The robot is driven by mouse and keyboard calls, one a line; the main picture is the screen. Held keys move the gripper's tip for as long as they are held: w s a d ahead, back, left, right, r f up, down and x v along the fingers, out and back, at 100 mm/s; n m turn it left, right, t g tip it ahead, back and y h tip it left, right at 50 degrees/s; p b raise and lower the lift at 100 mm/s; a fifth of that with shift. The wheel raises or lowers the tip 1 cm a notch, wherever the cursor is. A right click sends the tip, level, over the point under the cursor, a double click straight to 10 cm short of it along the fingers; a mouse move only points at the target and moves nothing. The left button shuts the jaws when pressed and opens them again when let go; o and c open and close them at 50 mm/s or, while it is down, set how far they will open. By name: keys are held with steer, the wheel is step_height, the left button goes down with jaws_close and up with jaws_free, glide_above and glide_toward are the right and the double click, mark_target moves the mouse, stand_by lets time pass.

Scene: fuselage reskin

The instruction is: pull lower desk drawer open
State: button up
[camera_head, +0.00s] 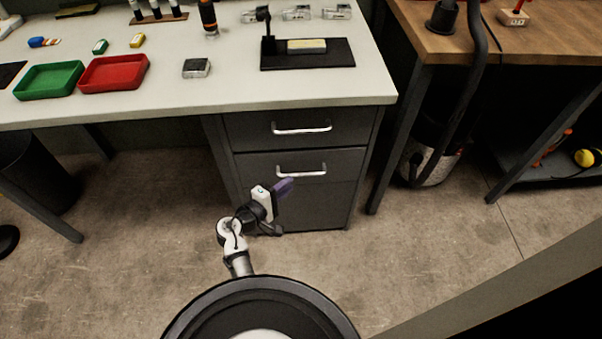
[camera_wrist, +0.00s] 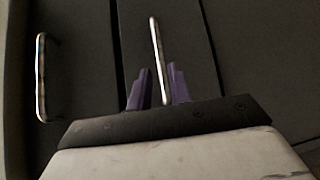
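The lower drawer (camera_head: 256,167) is a dark grey front in the desk pedestal and looks shut. Its silver bar handle (camera_head: 301,171) also shows in the wrist view (camera_wrist: 156,50), running upright there. My gripper (camera_head: 285,186) has purple fingers and sits in front of the pedestal, close to the handle's lower left. In the wrist view, my gripper (camera_wrist: 159,88) is open, with one finger on each side of the handle's line and visible gaps to both. I cannot tell whether the fingertips reach around the bar.
The shut upper drawer's handle (camera_head: 301,129) is above; it is at the left in the wrist view (camera_wrist: 40,77). The white desktop (camera_head: 225,93) overhangs the pedestal. Trays and small items lie on it. A wooden bench (camera_head: 455,44) stands right. Floor (camera_head: 150,230) left of my arm is clear.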

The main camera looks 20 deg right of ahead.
mark_target(301, 174)
steer(key=x, duration=0.7)
steer(key=shift+w, duration=0.1)
jaws_close()
